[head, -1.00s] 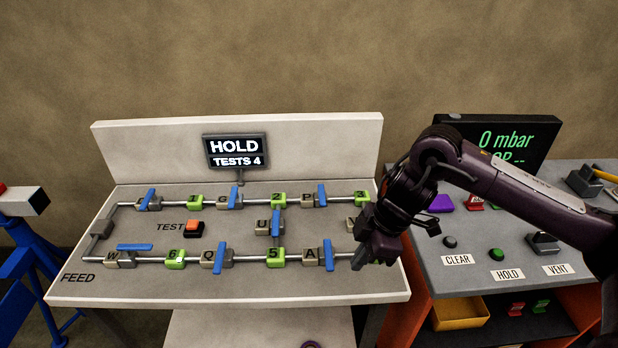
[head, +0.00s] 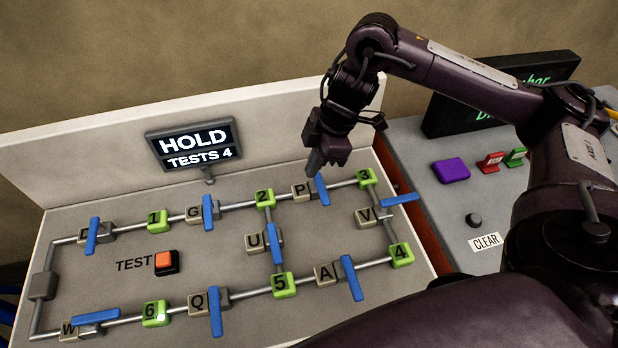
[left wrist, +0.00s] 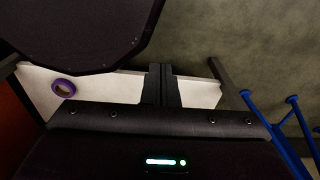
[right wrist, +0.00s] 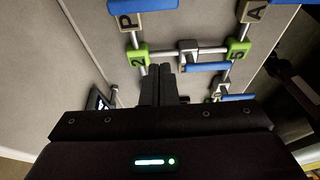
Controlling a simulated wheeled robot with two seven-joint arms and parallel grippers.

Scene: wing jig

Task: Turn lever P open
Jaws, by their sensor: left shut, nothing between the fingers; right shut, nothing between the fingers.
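Lever P is a blue bar (head: 321,190) on a grey block marked P (head: 301,190), on the pipe between green blocks 2 (head: 265,199) and 3 (head: 366,178). The bar lies across the pipe. In the right wrist view the blue bar (right wrist: 172,5) is at the top edge, beyond the fingertips. My right gripper (head: 314,166) is shut and empty, close by lever P with its fingers pointing down; I cannot tell whether it touches. Its shut fingers also show in the right wrist view (right wrist: 161,75). My left gripper (left wrist: 161,72) is shut and empty, away from the panel.
Other blue levers stand near: G (head: 208,212), U (head: 274,244), A (head: 351,278) and V (head: 399,199). The sign (head: 196,146) reads HOLD, TESTS 4. An orange TEST button (head: 163,261) sits on the panel. A side console (head: 440,215) is at the right.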

